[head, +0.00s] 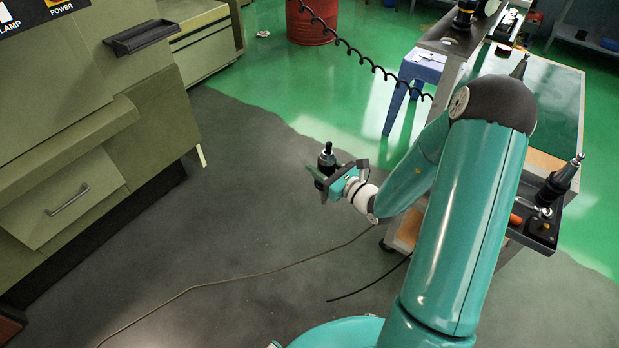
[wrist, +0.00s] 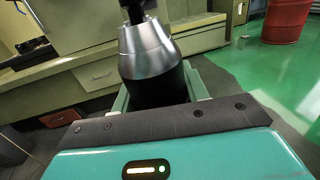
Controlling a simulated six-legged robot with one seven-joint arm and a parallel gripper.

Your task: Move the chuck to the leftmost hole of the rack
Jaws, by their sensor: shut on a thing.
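The chuck (head: 327,160) is a dark tool holder with a narrower nose on top. My gripper (head: 325,180) is shut on it and holds it roughly upright in the air, above the floor between the machine and the cart. In the wrist view the chuck (wrist: 148,50) shows a silver cone over a black body between the fingers (wrist: 158,90); its top is cut off. A grey rack-like ledge (head: 445,42) sits at the cart's far end, with another dark holder (head: 463,15) standing on it. Its holes cannot be made out.
The cart (head: 545,100) is on the right, partly hidden by my arm. A dark tray (head: 515,232) there bears another tool holder (head: 560,182). The olive machine (head: 90,130) stands left. A blue stool (head: 420,68), red drum (head: 312,20) and coiled cable (head: 345,42) are behind.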

